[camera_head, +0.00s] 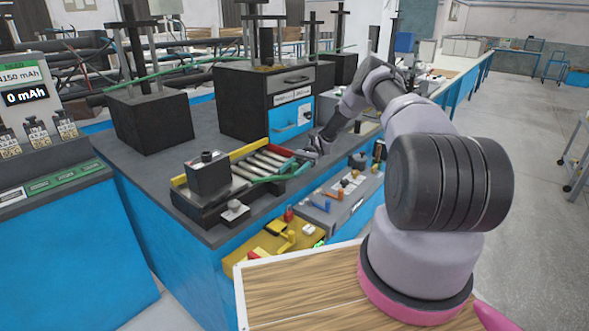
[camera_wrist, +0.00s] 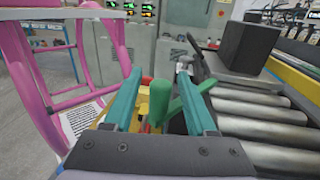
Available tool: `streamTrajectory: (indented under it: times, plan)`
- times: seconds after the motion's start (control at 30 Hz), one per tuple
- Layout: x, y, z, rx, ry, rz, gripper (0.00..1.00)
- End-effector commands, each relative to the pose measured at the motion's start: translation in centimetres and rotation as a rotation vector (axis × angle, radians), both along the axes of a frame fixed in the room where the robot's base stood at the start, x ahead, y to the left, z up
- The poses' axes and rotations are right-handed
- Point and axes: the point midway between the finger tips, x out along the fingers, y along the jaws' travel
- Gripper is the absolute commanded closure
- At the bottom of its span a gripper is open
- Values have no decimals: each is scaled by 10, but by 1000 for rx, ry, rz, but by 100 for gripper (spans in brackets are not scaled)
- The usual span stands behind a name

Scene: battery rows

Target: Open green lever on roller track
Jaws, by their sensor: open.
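The roller track (camera_head: 262,163) lies on the dark bench top, with a red and yellow rail at its far end. A green lever (camera_head: 283,177) shows along its near right edge. In the wrist view the lever's upright green cylinder (camera_wrist: 160,102) stands between the teal fingers of my gripper (camera_wrist: 159,80), with a slanted green bar beside it. The fingers are apart, with gaps on both sides of the cylinder; whether they touch it is hard to tell. In the head view my gripper (camera_head: 315,148) is at the track's right end.
A black block (camera_head: 208,173) sits on the left of the track. A yellow tray (camera_head: 262,254) and a grey tray (camera_head: 350,205) with small parts are in front of the bench. A large dark machine (camera_head: 245,100) stands behind the track. A pink frame (camera_wrist: 60,85) is left of the fingers.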

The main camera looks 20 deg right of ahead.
Motion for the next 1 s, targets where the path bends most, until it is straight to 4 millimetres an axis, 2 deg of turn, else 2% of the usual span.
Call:
streamTrajectory:
  times: [0.2,0.4,0.77,0.8,0.93,1.0]
  plan:
    - [27,-27,-2,1,-1,-5,43]
    - [43,-42,-1,1,-1,-3,43]
    - [48,-47,0,-1,1,-3,43]
    - [48,-47,0,-1,1,-3,47]
    - [48,-47,6,-8,-14,7,97]
    - [48,-46,17,-25,-43,25,100]
